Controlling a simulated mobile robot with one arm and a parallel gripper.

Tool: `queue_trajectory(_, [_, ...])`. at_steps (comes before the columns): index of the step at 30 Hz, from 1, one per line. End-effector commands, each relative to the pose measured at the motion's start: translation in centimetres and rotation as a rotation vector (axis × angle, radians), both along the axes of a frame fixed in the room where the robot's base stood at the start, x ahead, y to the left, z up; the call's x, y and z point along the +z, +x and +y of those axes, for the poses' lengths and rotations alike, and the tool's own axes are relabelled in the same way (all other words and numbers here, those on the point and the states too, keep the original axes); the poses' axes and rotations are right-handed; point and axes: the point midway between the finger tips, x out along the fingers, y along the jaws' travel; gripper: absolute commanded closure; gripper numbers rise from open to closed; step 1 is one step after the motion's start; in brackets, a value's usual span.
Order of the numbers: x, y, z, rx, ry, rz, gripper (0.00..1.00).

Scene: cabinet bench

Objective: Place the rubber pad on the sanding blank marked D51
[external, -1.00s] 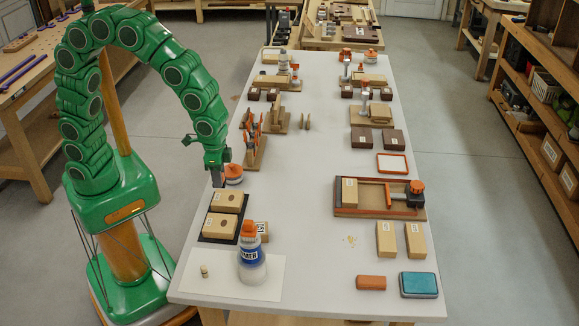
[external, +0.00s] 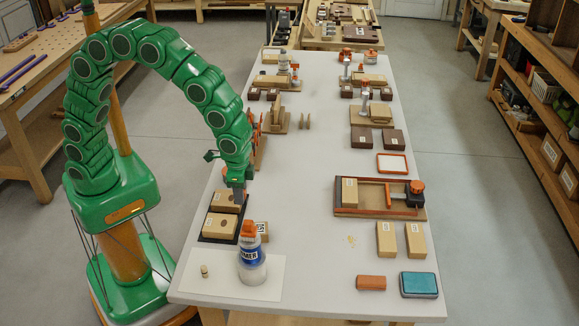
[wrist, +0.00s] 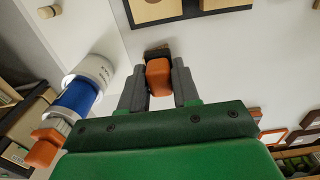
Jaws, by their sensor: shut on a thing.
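My gripper (external: 239,198) hangs over the far end of a black mat (external: 204,237) at the table's left side. In the wrist view its jaws (wrist: 158,88) are shut on an orange, rounded, boxy piece (wrist: 158,76) with a dark part beyond it. I cannot tell for sure whether this is the rubber pad. Two tan blocks (external: 222,225) with dark oval spots and labels lie on the mat. Another labelled tan block (external: 262,229) sits just right of it. The labels are too small to read, so I cannot pick out D51.
An orange-capped bottle (external: 250,258) with a blue label stands near the mat, and in the wrist view it is close on the left (wrist: 78,98). A brick-coloured block (external: 371,282) and a teal pad (external: 418,284) lie front right. The table's middle is clear.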

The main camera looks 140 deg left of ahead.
Motion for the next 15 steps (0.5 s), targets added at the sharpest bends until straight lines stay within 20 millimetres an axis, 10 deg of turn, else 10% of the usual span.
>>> queue_trajectory(15, [-4.7, 3.7, 2.4, 0.0, -0.001, 0.001, 0.99])
